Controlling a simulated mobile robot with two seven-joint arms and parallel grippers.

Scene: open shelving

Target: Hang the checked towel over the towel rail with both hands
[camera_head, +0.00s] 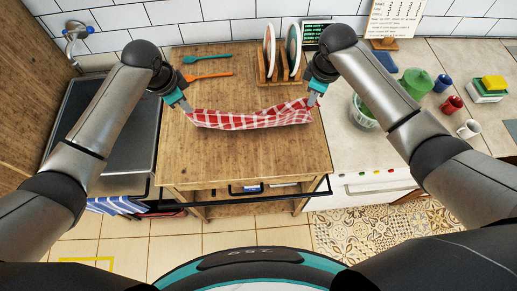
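The red-and-white checked towel (250,119) hangs between my two grippers in the head view, sagging a little in the middle, over the wooden worktop. My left gripper (187,107) is shut on the towel's left end. My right gripper (312,101) is shut on its right end. The dark towel rail (290,198) runs along the front of the wooden unit, nearer to me than the towel. The rail is bare. I cannot tell exactly how high the towel is above the worktop.
Two wooden-spoon-shaped utensils, teal (207,58) and orange (208,76), lie at the worktop's back left. A plate rack (278,75) stands behind the towel. A dark sink (115,130) is at left. The worktop's front part (245,158) is clear.

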